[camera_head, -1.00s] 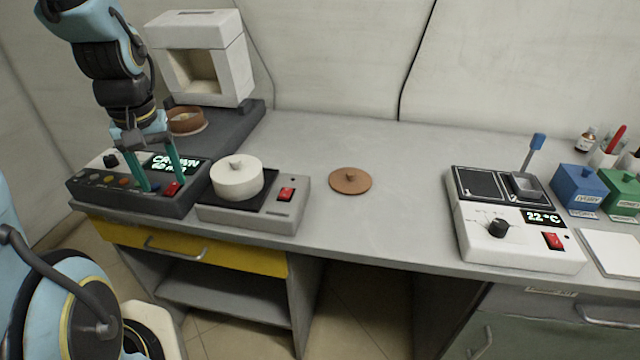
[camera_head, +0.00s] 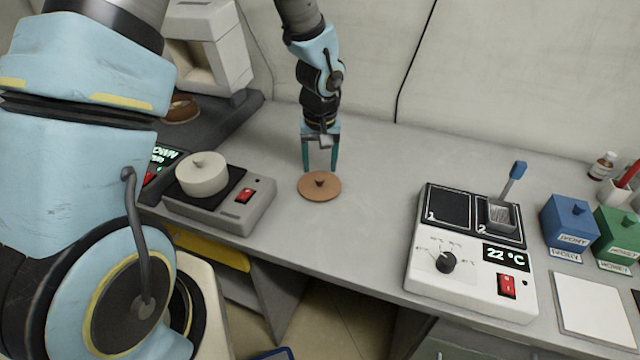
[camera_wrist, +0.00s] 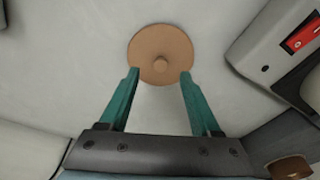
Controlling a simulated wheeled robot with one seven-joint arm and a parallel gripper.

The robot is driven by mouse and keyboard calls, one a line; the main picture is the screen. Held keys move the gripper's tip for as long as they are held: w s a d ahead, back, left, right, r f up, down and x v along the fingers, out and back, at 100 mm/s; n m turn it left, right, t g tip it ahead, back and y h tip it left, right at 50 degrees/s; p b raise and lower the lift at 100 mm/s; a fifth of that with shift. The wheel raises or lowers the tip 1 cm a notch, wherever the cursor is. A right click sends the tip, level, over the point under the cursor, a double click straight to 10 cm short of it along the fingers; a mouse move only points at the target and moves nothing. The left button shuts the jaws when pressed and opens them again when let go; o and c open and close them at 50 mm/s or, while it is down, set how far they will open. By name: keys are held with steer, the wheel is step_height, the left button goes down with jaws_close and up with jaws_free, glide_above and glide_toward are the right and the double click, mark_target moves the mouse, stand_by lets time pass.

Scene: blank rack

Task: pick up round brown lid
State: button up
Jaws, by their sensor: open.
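The round brown lid (camera_head: 319,186) lies flat on the grey counter, with a small knob at its centre. My gripper (camera_head: 320,168) is open and empty, pointing down above the lid's far side in the head view. In the wrist view, the lid (camera_wrist: 160,54) is seen from above with its knob clear. The green fingertips of my gripper (camera_wrist: 158,72) overlap the lid's lower edge in that view, one on each side, with the knob a little beyond them. Whether the fingertips touch the lid cannot be told.
A hotplate unit (camera_head: 218,208) with a white lidded pot (camera_head: 202,174) stands left of the lid. A white device with a temperature display (camera_head: 470,260) stands to the right, near blue (camera_head: 569,222) and green boxes (camera_head: 615,236). The counter between is clear.

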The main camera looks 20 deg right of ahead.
mark_target(319, 178)
steer(key=shift+w+d+f+p, duration=0.15)
steer(key=shift+f+p, duration=0.1)
steer(key=shift+f, duration=0.5)
steer(key=shift+w+a+f+p, duration=0.1)
steer(key=shift+f+p, duration=0.15)
steer(key=shift+f, duration=0.45)
steer(key=shift+w+d+f+p, duration=0.15)
steer(key=shift+f+p, duration=0.1)
steer(key=shift+f, duration=0.5)
steer(key=shift+a, duration=0.1)
jaws_close()
